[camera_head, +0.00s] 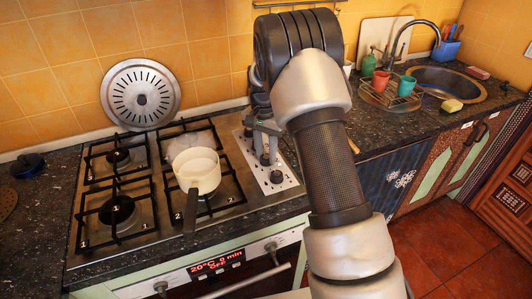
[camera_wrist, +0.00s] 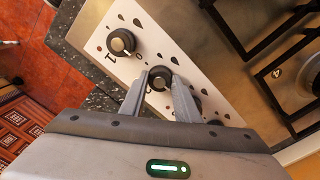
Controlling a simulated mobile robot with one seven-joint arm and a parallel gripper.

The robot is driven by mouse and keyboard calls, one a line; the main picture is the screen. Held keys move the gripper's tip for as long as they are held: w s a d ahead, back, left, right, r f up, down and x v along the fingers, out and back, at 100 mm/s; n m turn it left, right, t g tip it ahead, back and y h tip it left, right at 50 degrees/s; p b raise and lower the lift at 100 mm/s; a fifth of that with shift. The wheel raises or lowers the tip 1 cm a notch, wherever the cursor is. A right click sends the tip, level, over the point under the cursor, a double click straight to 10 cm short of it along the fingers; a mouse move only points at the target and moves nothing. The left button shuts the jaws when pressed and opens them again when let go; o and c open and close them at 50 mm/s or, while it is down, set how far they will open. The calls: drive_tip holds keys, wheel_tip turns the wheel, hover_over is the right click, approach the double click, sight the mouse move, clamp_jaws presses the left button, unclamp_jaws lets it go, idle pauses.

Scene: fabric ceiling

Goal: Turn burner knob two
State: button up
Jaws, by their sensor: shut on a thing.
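The hob's control panel (camera_head: 285,185) is a light strip with black knobs along the hob's right side; it also shows in the wrist view (camera_wrist: 204,92). My gripper (camera_wrist: 162,90) is shut on a black knob (camera_wrist: 160,74), with one finger on each side of it. This knob is second in the row, beside the end knob (camera_wrist: 121,42) marked 1. Another knob (camera_wrist: 195,103) is partly hidden behind the right finger. In the head view, my gripper (camera_head: 265,150) points down onto the panel, and the end knob (camera_head: 277,177) shows in front.
A cream saucepan (camera_head: 196,170) stands on the hob with its handle toward the front. A round metal lid (camera_head: 140,95) leans on the tiled wall. To the right are a dish rack (camera_head: 392,95) with cups and a sink (camera_head: 447,84). The oven front (camera_head: 215,268) lies below.

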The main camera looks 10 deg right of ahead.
drive_tip(key=o, duration=1)
drive_tip(key=shift+o, duration=0.2)
drive_tip(key=shift+r, duration=0.15)
wheel_tip(320, 180, up, 17)
drive_tip(key=shift+w+a+p, duration=0.25)
drive_tip(key=shift+a+p, duration=0.05)
drive_tip(key=shift+p, duration=0.15)
drive_tip(key=shift+r, duration=0.15)
drive_tip(key=s+r+n+t+p, duration=0.3)
drive_tip(key=s+r+n, duration=0.1)
drive_tip(key=s+r, duration=1.05)
drive_tip(key=s+f+n+t+p, duration=0.2)
drive_tip(key=s+n, duration=0.2)
drive_tip(key=s, duration=1.4)
drive_tip(key=shift+s+d+n+t, duration=0.15)
drive_tip(key=shift+d+n+t, duration=0.15)
drive_tip(key=shift+d+t, duration=0.1)
